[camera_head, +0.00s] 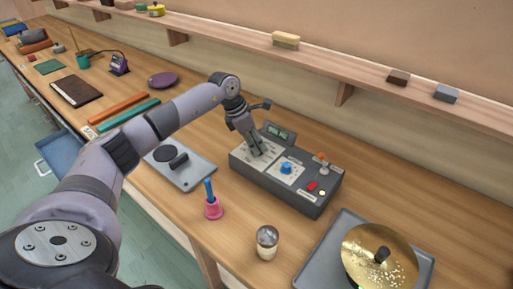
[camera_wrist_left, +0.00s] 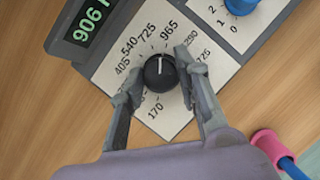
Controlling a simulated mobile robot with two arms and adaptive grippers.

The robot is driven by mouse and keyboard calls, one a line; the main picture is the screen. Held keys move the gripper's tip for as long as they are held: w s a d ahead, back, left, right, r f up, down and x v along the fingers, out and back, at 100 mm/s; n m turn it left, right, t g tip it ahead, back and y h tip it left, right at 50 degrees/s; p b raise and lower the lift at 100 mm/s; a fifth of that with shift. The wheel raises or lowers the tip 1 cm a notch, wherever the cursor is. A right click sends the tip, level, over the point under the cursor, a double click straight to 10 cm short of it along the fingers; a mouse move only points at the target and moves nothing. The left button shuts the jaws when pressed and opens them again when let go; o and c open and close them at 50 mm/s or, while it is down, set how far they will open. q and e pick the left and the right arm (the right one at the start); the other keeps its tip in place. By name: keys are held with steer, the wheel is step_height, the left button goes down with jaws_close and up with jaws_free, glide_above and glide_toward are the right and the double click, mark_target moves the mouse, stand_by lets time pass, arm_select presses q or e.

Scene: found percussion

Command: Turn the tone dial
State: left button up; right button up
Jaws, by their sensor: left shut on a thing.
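The tone dial (camera_wrist_left: 160,73) is a black knob with a white pointer line, on a white plate with printed numbers, in the left wrist view. The pointer aims up between 725 and 965. A small display (camera_wrist_left: 90,20) beside it reads 906, and it shows in the head view too (camera_head: 278,131). My left gripper (camera_wrist_left: 158,82) has one finger on each side of the dial and is shut on it. In the head view the left gripper (camera_head: 256,150) points down at the left part of the grey control box (camera_head: 290,192) and hides the dial. My right gripper is not in view.
A blue knob (camera_head: 286,168), red button (camera_head: 312,186) and small lever (camera_head: 323,165) sit on the same box. Around it are a pink-and-blue bell (camera_head: 213,207), a shaker jar (camera_head: 267,240), a grey tray (camera_head: 200,172) and a brass cymbal (camera_head: 375,250). A shelf (camera_head: 345,70) runs behind.

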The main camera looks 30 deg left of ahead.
arm_select(q)
steer(key=shift+m+b, duration=0.4)
steer(key=shift+m, duration=0.1)
steer(key=shift+a, duration=0.1)
steer(key=o, duration=1.1)
steer(key=shift+g, duration=0.3)
steer(key=shift+o, duration=0.2)
steer(key=v, duration=1.2)
